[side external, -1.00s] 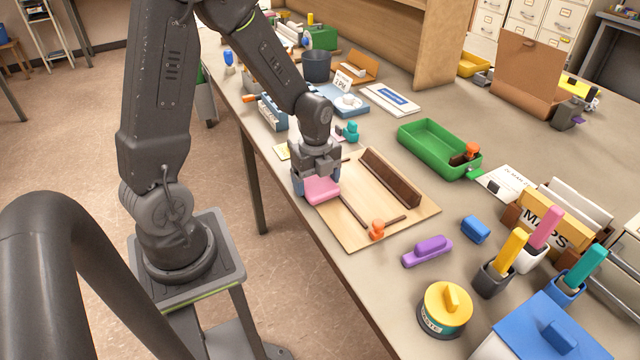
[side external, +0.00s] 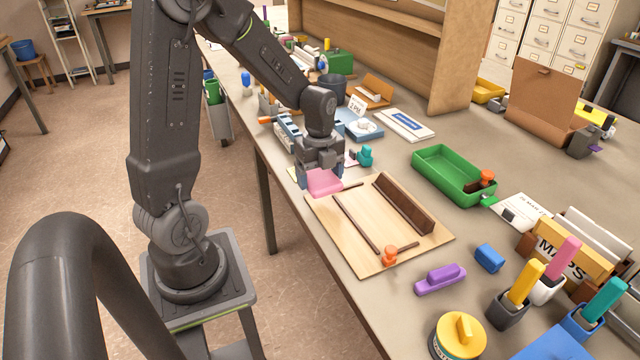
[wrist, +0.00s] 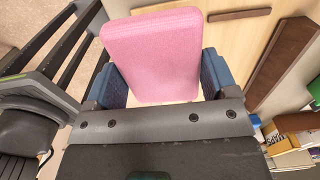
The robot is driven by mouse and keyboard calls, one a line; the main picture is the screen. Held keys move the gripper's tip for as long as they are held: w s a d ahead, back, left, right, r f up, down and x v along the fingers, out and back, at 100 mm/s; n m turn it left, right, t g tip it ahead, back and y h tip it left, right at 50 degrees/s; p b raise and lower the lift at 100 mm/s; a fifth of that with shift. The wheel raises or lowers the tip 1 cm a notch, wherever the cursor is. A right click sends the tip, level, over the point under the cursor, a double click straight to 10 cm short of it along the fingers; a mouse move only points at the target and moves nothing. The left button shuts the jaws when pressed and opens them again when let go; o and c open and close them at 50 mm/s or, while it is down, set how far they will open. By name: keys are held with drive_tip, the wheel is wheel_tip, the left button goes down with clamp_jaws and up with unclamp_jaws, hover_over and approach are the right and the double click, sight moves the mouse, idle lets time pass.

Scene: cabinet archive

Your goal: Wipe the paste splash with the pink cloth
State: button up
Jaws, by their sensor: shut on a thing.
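My gripper (side external: 322,178) is shut on the pink cloth (side external: 325,184), a thick folded pad. It holds the cloth low at the far left corner of the wooden board (side external: 362,235). In the wrist view, the cloth (wrist: 152,50) sits between the two blue fingers of my gripper (wrist: 155,80). I cannot tell whether the cloth touches the surface below. No paste splash shows in these views; the cloth and gripper hide the spot beneath them. The paste jar (side external: 460,335) with a yellow lid stands at the near edge.
The board carries a dark brown rail (side external: 404,203), thin strips and an orange knob (side external: 389,256). A teal-knobbed item (side external: 366,156) stands just behind my gripper. A green tray (side external: 453,178) and purple block (side external: 440,279) lie to the right.

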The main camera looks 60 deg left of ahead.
drive_tip(key=shift+r, duration=1.65)
